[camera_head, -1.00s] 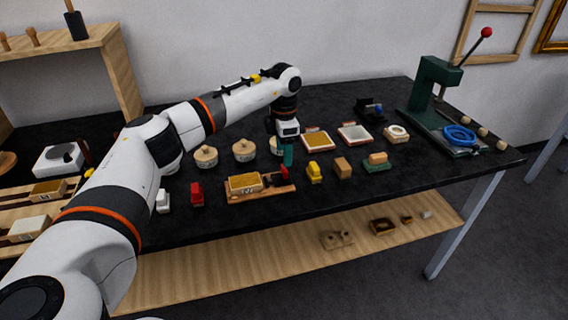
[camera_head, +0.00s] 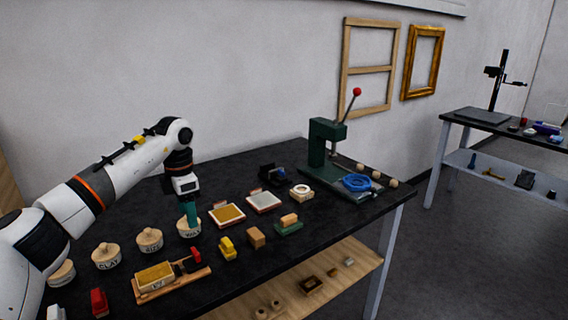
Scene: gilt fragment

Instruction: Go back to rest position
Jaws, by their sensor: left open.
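My left arm comes in from the left, bent at the elbow, with its wrist hanging down over the black workbench (camera_head: 300,235). My left gripper (camera_head: 190,215) has teal fingers pointing down. It appears open and seems empty, though the gap between the fingers is hard to see. It overlaps a round, pale lidded pot (camera_head: 188,230) in the picture; I cannot tell whether they touch. My right gripper is not in view.
A wooden tray with a tan block (camera_head: 155,276) lies in front. A yellow block (camera_head: 228,249), a brown block (camera_head: 256,238) and shallow trays (camera_head: 227,215) are right of the gripper. A green press (camera_head: 328,150) stands farther right. A second table (camera_head: 475,119) is beyond.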

